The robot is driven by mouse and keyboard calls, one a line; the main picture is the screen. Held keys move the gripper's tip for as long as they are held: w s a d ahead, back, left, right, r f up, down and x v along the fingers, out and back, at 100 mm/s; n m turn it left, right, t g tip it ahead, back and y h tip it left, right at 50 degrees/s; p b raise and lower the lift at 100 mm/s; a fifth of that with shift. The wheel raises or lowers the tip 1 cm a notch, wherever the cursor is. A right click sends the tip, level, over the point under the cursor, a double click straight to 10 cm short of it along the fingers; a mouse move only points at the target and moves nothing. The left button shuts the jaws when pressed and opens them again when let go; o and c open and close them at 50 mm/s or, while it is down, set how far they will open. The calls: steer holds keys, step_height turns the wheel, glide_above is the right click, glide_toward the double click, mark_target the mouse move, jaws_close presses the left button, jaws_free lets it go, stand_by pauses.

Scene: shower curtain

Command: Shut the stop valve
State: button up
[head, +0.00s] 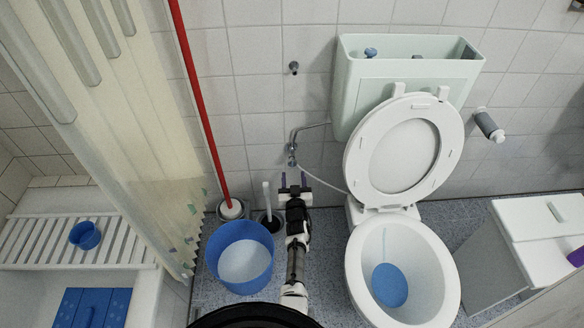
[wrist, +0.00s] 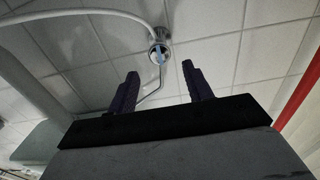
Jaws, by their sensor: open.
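The stop valve (head: 292,161) is a small chrome fitting on the tiled wall, left of the toilet tank, with a thin pipe and a pale hose joined to it. In the wrist view the valve (wrist: 159,54) shows just beyond the fingertips, roughly centred between them, with a bluish part on its front. My gripper (head: 293,181) is just below the valve in the head view. In the wrist view its two dark purple fingers (wrist: 160,73) are spread apart with nothing between them. I cannot tell any contact with the valve.
The toilet (head: 403,270) with its raised seat stands to the right, its open tank (head: 400,85) above. A blue bucket (head: 241,258), a toilet brush (head: 268,205) and a red pole (head: 200,100) are left of my arm. A shower curtain (head: 130,120) hangs farther left.

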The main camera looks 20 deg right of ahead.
mark_target(292, 164)
steer(key=b+x, duration=0.5)
steer(key=x, duration=0.2)
steer(key=shift+w+f, duration=0.1)
steer(key=shift+f, duration=0.1)
steer(key=shift+w+d+r, duration=0.1)
steer(key=shift+w+r, duration=0.05)
steer(key=shift+w, duration=0.15)
steer(key=c, duration=0.9)
